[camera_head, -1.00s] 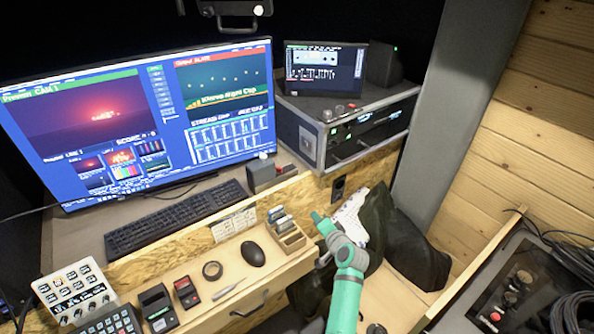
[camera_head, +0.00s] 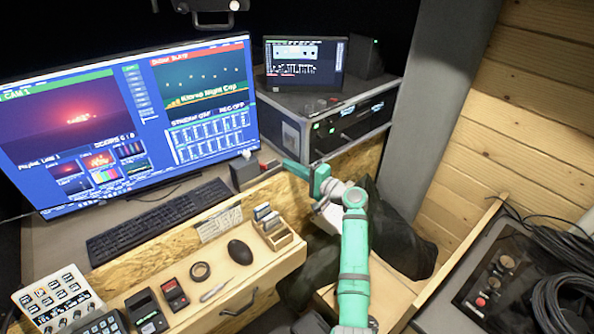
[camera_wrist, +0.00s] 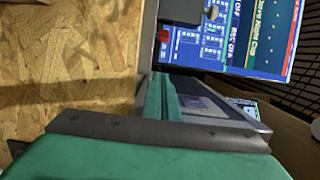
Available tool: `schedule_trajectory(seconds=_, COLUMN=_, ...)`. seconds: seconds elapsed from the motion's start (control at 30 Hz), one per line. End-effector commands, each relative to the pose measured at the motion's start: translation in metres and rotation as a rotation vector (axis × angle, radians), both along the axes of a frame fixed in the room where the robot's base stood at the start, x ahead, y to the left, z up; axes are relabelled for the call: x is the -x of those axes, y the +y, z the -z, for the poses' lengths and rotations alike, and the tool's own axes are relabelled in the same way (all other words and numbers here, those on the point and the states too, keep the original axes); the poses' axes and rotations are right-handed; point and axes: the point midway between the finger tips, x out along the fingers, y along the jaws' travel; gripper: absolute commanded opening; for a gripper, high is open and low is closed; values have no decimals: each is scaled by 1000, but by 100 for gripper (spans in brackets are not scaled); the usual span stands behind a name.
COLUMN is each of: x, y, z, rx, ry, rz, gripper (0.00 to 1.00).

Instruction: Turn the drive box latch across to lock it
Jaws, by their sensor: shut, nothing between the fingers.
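My gripper (camera_head: 287,164) is shut and empty, in front of the lower left of the rack case. Its teal fingers (camera_wrist: 160,78) lie together in the wrist view and point towards the monitor. A small dark grey box (camera_head: 243,175) stands at the monitor's lower right corner, left of my fingertips and apart from them. A pale knob (camera_head: 246,154) shows at its top. The box also shows at the top edge of the wrist view (camera_wrist: 181,11), with a knob (camera_wrist: 211,12) beside it. I cannot tell for certain that this is the drive box, or which part is its latch.
The rack case (camera_head: 293,130) stands right of the monitor (camera_head: 140,110). A wooden tray of cards (camera_head: 280,240), a mouse (camera_head: 240,252) and a tape roll (camera_head: 200,271) are on the lower shelf. A keyboard (camera_head: 160,220) lies on the desk. A dark bag (camera_head: 400,245) is behind my arm.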

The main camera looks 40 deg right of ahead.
Motion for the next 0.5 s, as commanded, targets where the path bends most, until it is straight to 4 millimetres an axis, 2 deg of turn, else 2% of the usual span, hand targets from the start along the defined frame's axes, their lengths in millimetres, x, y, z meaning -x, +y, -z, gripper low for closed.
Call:
schedule_trajectory(seconds=0.1, x=-19, y=2, z=0, rx=0, ry=1, rz=-2, gripper=0)
schedule_trajectory(seconds=0.4, x=-54, y=4, z=0, rx=0, ry=1, rz=0, gripper=0)
schedule_trajectory(seconds=0.5, x=-47, y=11, z=1, rx=2, ry=1, rz=2, gripper=0)
